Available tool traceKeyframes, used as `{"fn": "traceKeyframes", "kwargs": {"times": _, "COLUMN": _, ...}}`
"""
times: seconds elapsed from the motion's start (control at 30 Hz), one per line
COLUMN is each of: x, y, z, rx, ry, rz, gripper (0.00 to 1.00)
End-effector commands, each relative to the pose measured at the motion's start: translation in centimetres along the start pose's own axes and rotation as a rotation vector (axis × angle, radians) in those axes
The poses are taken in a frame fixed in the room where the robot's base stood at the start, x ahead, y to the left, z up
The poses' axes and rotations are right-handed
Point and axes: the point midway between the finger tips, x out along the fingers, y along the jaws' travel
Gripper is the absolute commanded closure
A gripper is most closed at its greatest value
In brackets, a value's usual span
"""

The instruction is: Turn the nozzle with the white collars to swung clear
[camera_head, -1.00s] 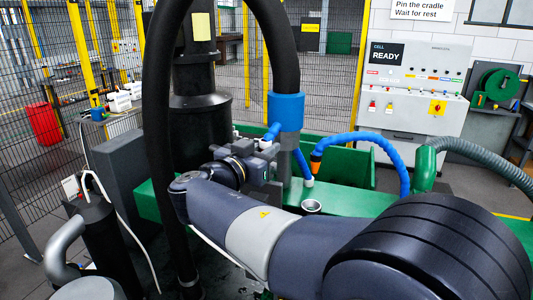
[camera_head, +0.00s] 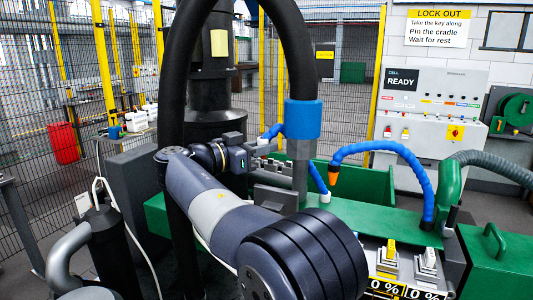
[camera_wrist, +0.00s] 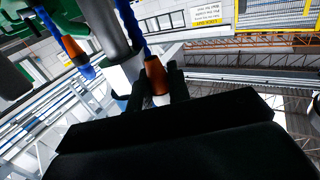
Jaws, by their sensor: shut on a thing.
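The nozzle with the white collars (camera_wrist: 155,75) has an orange body with a pale collar at its near end and a blue hose above it in the wrist view. My gripper (camera_wrist: 154,90) is shut on it, with one dark finger on each side. In the head view my gripper (camera_head: 268,162) is left of the blue cuff on the grey post, and the held nozzle is mostly hidden there. A second orange nozzle (camera_wrist: 75,50) with a blue tip hangs apart at the upper left of the wrist view.
A blue hose (camera_head: 390,148) arches over the green bench (camera_head: 390,215) to the right. A large black hose (camera_head: 297,60) loops above my arm. A yellow lever (camera_head: 391,250) and a white lever stand at the front. A control panel (camera_head: 433,105) stands behind.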

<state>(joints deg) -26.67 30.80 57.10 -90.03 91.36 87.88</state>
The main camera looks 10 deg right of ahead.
Motion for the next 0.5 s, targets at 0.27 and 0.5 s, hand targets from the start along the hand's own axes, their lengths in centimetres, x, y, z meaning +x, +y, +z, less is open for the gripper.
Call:
{"fn": "traceKeyframes", "kwargs": {"times": 0.27, "x": 0.04, "y": -0.29, "z": -0.22, "rx": 0.003, "ry": 0.003, "rz": -0.008, "gripper": 1.0}}
{"fn": "traceKeyframes", "kwargs": {"times": 0.5, "x": 0.02, "y": -0.28, "z": -0.17, "rx": 0.002, "ry": 0.002, "rz": -0.007, "gripper": 0.68}}
